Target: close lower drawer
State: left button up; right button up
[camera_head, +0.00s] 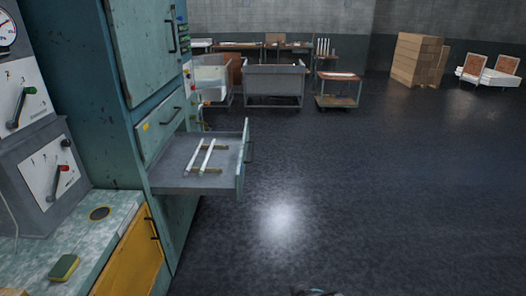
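The lower drawer (222,172) of the teal cabinet (104,95) is pulled well out to the right. It is a grey tray, and its front panel (242,165) has a dark handle (249,148) on the outer side. Two white tubes (207,156) lie side by side in it on small brownish supports. The drawer above (160,126) is shut. Neither gripper can be made out. Only a small dark piece, perhaps of my own body, shows at the bottom edge.
A worktop (105,225) with a green-yellow sponge (64,267) is at the lower left, above a yellow door (132,255). Lever panels stand behind it. Carts (274,82) and stacked boxes (418,60) stand far back. The floor right of the drawer is clear.

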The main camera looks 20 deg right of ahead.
aim_at(224, 174)
jog(key=i+l, duration=0.2)
jog(key=l, duration=0.15)
jog(key=i+l, duration=0.15)
jog(key=l, duration=0.2)
jog(key=i+l, duration=0.2)
jog(key=l, duration=0.15)
jog(key=i+l+z, duration=0.1)
jog(key=l, duration=0.3)
jog(key=i+u, duration=0.15)
jog(key=i, duration=0.35)
jog(key=i+l+u, duration=0.15)
jog(key=i, duration=0.3)
jog(key=i+l+u, duration=0.15)
jog(key=i, duration=0.35)
jog(key=i+l+u, duration=0.15)
jog(key=i, duration=0.3)
jog(key=i+l+u, duration=0.15)
jog(key=i+l, duration=0.2)
jog(key=i, duration=0.1)
